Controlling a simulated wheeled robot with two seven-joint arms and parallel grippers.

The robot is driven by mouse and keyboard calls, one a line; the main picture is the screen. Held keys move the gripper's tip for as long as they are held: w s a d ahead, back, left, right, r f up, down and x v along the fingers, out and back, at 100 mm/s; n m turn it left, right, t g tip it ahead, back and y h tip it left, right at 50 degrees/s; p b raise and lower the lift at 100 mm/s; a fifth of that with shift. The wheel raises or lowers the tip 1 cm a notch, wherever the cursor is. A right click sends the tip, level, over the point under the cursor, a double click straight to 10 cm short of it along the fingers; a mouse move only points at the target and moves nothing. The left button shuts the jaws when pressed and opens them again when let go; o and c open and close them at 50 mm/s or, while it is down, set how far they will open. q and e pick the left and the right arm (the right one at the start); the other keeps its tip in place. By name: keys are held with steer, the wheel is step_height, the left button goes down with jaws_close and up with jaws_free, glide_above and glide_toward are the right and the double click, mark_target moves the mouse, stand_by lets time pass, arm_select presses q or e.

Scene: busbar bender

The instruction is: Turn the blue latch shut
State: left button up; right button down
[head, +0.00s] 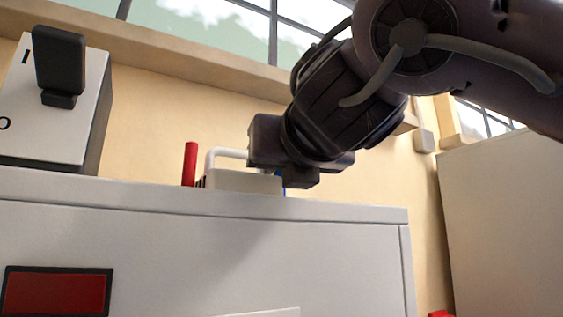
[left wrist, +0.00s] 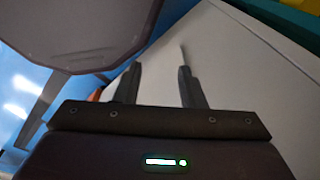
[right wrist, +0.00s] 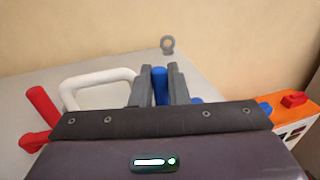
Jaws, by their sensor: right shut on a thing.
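The blue latch (right wrist: 160,86) stands between the two fingers of my right gripper (right wrist: 161,82), which is shut on it. Some blue also shows beside and below the right finger in the right wrist view. In the head view my right gripper (head: 300,178) is low over the top of the light grey cabinet, and only a sliver of the latch (head: 284,187) shows beneath it. My left gripper (left wrist: 158,75) is open and empty in the left wrist view, with its fingers apart over a pale surface; it is not in the head view.
A white loop handle (right wrist: 95,82) and a red lever (right wrist: 40,105) are left of the latch. A grey ring bolt (right wrist: 168,45) stands behind it. A box with a black switch (head: 60,60) is on the cabinet's left. The cabinet (head: 200,245) has a dark-framed red panel (head: 55,292).

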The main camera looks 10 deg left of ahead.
steer(key=shift+d+r, duration=0.1)
steer(key=shift+r, duration=0.15)
steer(key=c, duration=1.6)
jaws_free()
steer(key=shift+c, duration=0.2)
steer(key=shift+o, duration=0.8)
steer(key=shift+w+f, duration=0.1)
steer(key=shift+f, duration=0.05)
steer(key=shift+f, duration=0.1)
